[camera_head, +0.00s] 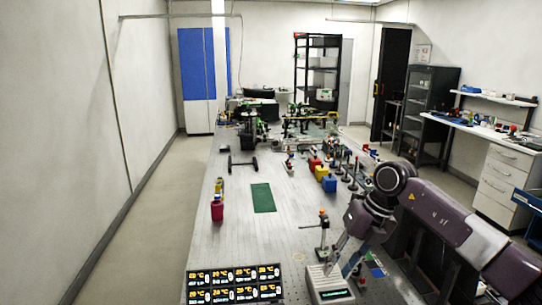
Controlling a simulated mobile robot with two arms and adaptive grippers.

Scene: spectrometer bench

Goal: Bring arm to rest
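My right arm comes in from the right, purple and grey. It bends down over the near right part of the long optical table (225,245). My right gripper (342,264) points down, just above or behind a small light-coloured instrument box (328,286) with a dark display. Its two grey fingers look spread apart, with nothing visible between them. I cannot tell whether a finger touches the box. My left gripper is not in view.
A post with an orange top (323,232) stands close left of the gripper. A temperature display panel (234,284) is at the near edge. Yellow and blue blocks (328,183) and several posts stand farther back. The table around the green mat (263,198) is mostly clear.

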